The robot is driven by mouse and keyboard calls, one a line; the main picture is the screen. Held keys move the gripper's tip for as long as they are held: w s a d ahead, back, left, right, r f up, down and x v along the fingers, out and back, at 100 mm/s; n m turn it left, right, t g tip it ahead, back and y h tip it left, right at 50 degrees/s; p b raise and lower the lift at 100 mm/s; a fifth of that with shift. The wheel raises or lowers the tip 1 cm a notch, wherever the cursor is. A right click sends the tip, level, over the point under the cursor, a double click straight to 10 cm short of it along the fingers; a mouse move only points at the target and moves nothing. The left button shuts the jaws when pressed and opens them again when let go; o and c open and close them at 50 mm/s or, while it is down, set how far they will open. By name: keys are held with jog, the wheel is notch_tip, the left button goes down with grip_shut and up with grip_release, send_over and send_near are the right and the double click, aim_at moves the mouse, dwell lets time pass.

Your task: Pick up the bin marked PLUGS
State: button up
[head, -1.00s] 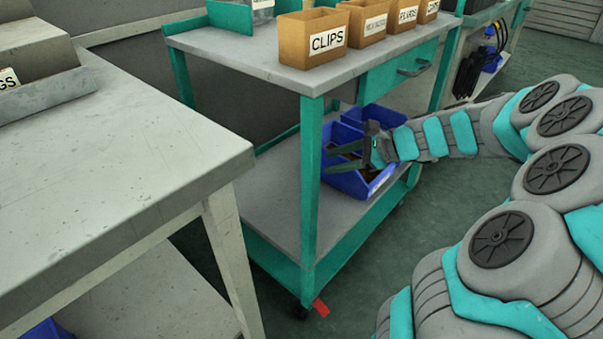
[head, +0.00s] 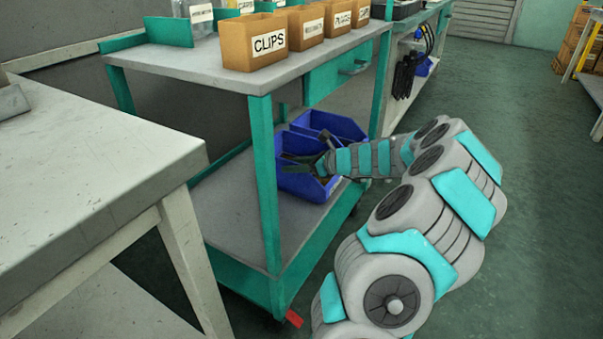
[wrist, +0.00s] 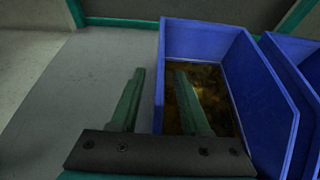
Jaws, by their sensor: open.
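A cardboard bin marked PLUGS (head: 341,31) stands on the cart's top shelf in the head view, in a row between other labelled bins. My gripper (head: 293,165) is well below it, at the front blue bin (head: 306,187) on the cart's lower shelf. In the wrist view my gripper (wrist: 160,76) is open with nothing held. Its left finger shows outside the left wall of a blue bin (wrist: 268,110) and its right finger shows over the brownish contents. I cannot tell whether either finger touches the bin. No label shows on the blue bins.
A cardboard bin marked CLIPS (head: 253,46) stands at the near end of the top shelf (head: 205,68). A teal cart post (head: 264,185) stands left of my gripper. A pale table (head: 80,170) is at the left. Open floor (head: 490,110) lies to the right.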

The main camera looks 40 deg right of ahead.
jog(key=shift+x, duration=1)
grip_shut()
dwell(0.7)
